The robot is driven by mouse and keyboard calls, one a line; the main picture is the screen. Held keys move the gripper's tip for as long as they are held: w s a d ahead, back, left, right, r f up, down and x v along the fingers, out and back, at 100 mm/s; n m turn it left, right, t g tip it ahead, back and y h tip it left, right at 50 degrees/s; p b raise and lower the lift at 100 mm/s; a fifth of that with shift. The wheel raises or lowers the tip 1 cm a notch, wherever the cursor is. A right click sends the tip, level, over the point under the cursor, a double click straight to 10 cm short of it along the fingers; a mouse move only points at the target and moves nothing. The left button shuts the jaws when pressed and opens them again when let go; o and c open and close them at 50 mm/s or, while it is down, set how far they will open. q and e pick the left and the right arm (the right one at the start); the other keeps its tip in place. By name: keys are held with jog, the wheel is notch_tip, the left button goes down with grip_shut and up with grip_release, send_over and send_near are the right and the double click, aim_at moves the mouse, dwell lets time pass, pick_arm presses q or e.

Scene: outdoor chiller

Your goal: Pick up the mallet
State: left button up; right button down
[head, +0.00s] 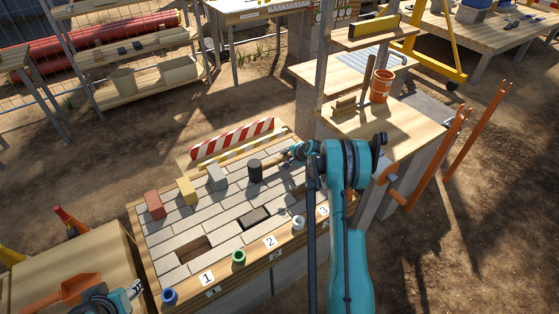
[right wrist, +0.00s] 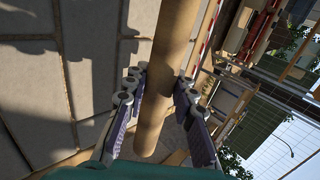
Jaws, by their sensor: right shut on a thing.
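The mallet has a dark cylindrical head (head: 255,171) and a pale wooden handle running toward my right gripper (head: 291,154). My right gripper is shut on the handle. In the right wrist view the handle (right wrist: 165,75) passes between its two finger pads (right wrist: 155,112), with the paving behind it. The mallet's head is over the back right part of the paved table; I cannot tell whether it touches the surface. My left gripper (head: 137,288) shows small at the lower left, and its fingers are too unclear to read.
Red, yellow and grey blocks (head: 154,205) stand on the left of the paving (head: 210,222). Blue, green and white cups (head: 239,257) line the front edge by number cards. A striped barrier (head: 232,139) stands behind. A wooden shelf with an orange pot (head: 381,87) rises at right.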

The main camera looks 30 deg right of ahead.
notch_tip(320, 180, up, 4)
jog(key=shift+r+p, duration=0.2)
jog(key=shift+p, duration=0.9)
jog(key=s+d+r+p, duration=0.3)
jog(key=s+d+r, duration=0.3)
jog(key=d, duration=0.3)
jog(key=shift+s+d+r+p, duration=0.15)
jog(key=shift+s+d+p, duration=0.05)
jog(key=shift+s+p, duration=0.25)
jog(key=c, duration=2.2)
grip_release()
grip_shut()
